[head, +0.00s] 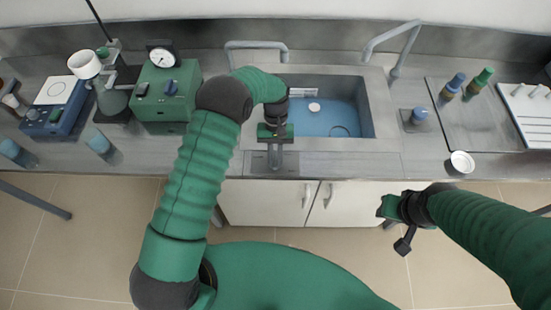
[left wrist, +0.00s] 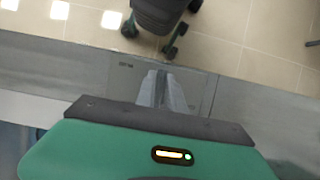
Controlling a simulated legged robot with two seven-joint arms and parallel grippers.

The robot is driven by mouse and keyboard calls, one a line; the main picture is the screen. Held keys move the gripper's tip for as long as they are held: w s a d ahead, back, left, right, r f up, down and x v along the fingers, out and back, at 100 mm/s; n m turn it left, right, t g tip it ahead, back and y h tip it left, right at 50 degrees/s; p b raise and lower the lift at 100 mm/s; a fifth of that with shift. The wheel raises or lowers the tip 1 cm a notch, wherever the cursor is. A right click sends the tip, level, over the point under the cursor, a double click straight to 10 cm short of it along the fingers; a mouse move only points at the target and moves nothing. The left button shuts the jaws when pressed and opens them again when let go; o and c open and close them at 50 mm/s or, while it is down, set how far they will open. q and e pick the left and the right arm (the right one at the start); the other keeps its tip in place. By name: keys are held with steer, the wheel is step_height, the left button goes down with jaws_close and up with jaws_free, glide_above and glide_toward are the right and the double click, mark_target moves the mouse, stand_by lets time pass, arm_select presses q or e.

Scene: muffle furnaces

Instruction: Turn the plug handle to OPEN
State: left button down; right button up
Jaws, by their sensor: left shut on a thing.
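My left gripper (head: 275,160) points down at the counter's front strip, just before the sink. Its fingers (left wrist: 165,92) are close together in the left wrist view, shut on the plug handle, which they almost wholly hide. They stand over a flat grey plate (left wrist: 200,92) with a small dark label (left wrist: 126,66) too small to read. The handle's angle cannot be told. The sink (head: 345,118) behind has a blue basin floor with a small white round thing (head: 314,107) in it. My right gripper (head: 392,212) hangs before the counter, away from the plate; its jaws are unclear.
A green box with a dial (head: 168,92) and a blue device (head: 57,105) stand on the left. Two taps (head: 257,45) (head: 392,45) rise behind the sink. Bottles (head: 450,88), a white cup (head: 460,163) and a white rack (head: 533,108) are on the right. White cupboard doors (head: 345,204) are below.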

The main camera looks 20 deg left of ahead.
arm_select(q)
steer(key=shift+w+r, duration=0.15)
steer(key=shift+w, duration=0.15)
steer(key=c, duration=1.6)
jaws_free()
steer(key=shift+o, duration=0.8)
steer(key=b+v, duration=0.2)
steer(key=v, duration=1.4)
steer(key=shift+w+r, duration=0.15)
steer(key=shift+r, duration=0.1)
steer(key=shift+a, duration=0.15)
